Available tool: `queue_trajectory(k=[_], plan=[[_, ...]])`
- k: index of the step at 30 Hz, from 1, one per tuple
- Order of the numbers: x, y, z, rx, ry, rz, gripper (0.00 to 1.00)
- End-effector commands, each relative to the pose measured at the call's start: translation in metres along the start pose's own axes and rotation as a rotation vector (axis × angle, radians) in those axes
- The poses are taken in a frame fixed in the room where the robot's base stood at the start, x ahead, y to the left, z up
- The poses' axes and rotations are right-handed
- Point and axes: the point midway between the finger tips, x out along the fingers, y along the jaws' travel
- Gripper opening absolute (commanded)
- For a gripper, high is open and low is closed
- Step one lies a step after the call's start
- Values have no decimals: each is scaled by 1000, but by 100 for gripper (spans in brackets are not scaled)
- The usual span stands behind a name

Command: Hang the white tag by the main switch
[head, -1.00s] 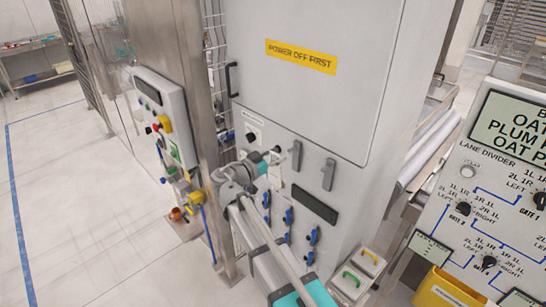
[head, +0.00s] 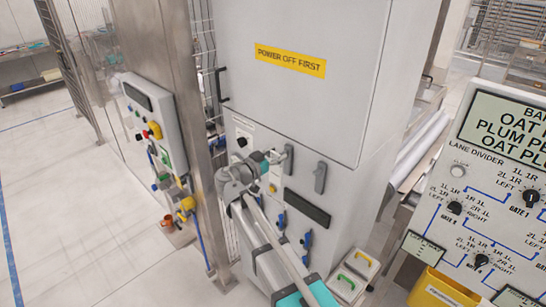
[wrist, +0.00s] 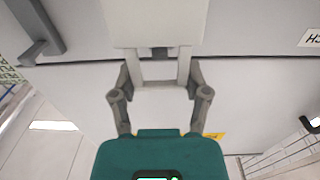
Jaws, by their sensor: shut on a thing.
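My gripper (head: 279,157) is in front of the grey cabinet, right of and slightly below a black knob (head: 242,142) under a small white label. The knob looks like the main switch, though its label is too small to read in the head view. In the wrist view my gripper (wrist: 160,68) is closed on a flat white piece (wrist: 158,24), which appears to be the white tag. A label ending in "CH" (wrist: 311,38) shows upside down at the wrist view's right edge.
The cabinet door carries a yellow "POWER OFF FIRST" sign (head: 290,61). A grey lever (head: 320,178) and a dark panel (head: 307,208) are close to my gripper. A side control box (head: 152,118) stands left, and a lane-divider panel (head: 500,180) right.

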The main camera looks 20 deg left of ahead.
Motion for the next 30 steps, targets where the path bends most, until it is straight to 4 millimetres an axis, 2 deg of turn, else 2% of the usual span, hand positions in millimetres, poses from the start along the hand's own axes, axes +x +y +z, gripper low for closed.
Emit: queue_trajectory(k=[30], plan=[[40, -1, 7, 0, 0, -1, 15]])
